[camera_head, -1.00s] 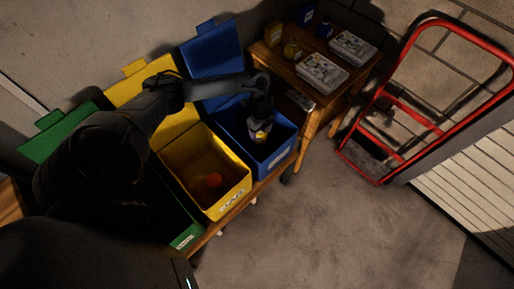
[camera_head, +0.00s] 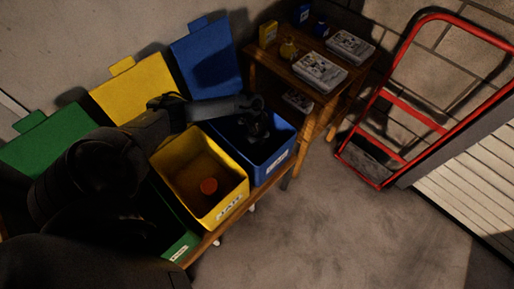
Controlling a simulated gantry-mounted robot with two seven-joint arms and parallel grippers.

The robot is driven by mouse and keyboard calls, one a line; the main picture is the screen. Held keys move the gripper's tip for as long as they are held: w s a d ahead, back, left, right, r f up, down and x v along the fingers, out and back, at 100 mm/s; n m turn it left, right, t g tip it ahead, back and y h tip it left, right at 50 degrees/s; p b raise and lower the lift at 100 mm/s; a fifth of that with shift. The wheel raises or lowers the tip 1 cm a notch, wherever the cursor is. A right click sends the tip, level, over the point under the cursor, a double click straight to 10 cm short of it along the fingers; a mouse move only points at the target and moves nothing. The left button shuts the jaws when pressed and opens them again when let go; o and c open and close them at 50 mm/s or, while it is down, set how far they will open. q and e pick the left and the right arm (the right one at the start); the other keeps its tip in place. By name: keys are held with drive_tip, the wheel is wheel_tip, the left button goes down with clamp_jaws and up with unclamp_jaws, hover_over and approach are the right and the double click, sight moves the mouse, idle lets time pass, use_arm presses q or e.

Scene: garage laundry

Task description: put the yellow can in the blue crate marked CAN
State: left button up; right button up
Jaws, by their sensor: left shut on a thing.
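The blue crate (camera_head: 262,173) stands at the right end of the row, with its lid (camera_head: 207,62) open behind it. A white label (camera_head: 277,160) is on its front, too small to read surely. My left gripper (camera_head: 257,138) reaches down into the blue crate's opening from above, its fingers dark against the shaded inside. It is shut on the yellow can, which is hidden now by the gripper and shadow. My right gripper is not in view.
A green crate (camera_head: 181,243) is at left. A red hand truck (camera_head: 415,115) stands at right.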

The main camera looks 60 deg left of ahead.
use_arm(q)
drive_tip(key=shift+w+a, duration=0.1)
drive_tip(key=shift+f, duration=0.35)
drive_tip(key=o, duration=1)
drive_tip(key=shift+r, duration=0.1)
drive_tip(key=shift+r, duration=0.15)
drive_tip(key=shift+r, duration=0.3)
wheel_tip(320, 180, up, 10)
drive_tip(key=p, duration=0.5)
drive_tip(key=shift+r, duration=0.9)
